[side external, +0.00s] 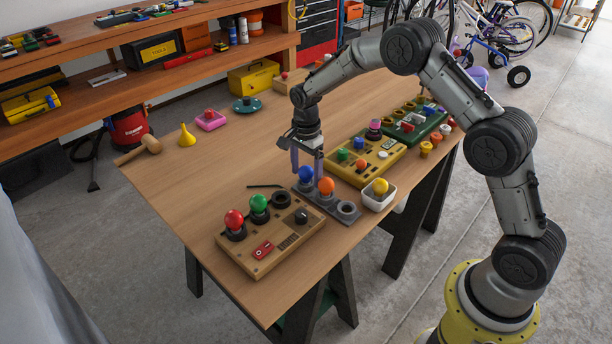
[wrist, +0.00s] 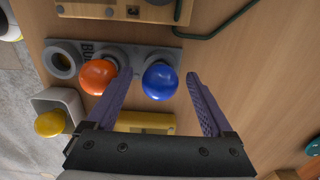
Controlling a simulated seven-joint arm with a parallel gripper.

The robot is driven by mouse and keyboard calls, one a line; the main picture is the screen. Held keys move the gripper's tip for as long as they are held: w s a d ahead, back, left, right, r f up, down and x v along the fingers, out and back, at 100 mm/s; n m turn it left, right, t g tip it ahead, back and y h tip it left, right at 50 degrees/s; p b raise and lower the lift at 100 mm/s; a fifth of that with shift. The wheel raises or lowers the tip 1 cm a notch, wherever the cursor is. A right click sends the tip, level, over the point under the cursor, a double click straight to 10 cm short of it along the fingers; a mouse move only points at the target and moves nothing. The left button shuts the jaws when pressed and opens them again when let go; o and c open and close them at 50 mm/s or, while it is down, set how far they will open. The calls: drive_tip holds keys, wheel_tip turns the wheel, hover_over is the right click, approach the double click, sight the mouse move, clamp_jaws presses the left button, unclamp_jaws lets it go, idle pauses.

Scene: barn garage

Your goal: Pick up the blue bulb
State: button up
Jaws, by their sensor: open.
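The blue bulb (side external: 306,174) stands upright in a grey holder strip (side external: 344,218) on the table, beside an orange bulb (side external: 326,186). My gripper (side external: 308,170) points down over the strip, its purple fingers open close around the blue bulb. In the wrist view the blue bulb (wrist: 160,81) lies between the two finger tips (wrist: 160,78), nearer the left finger. The left finger passes between the blue bulb and the orange bulb (wrist: 98,76). I cannot tell whether a finger touches either bulb.
A wooden box (side external: 262,262) with red and green bulbs stands in front. A white cup (side external: 376,198) with a yellow bulb is to the right. A yellow panel (side external: 352,172) lies behind the strip. The table's left middle is clear.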

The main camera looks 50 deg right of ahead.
drive_tip(key=shift+f, duration=0.15)
clamp_jaws()
idle(0.4)
drive_tip(key=shift+r, duration=0.2)
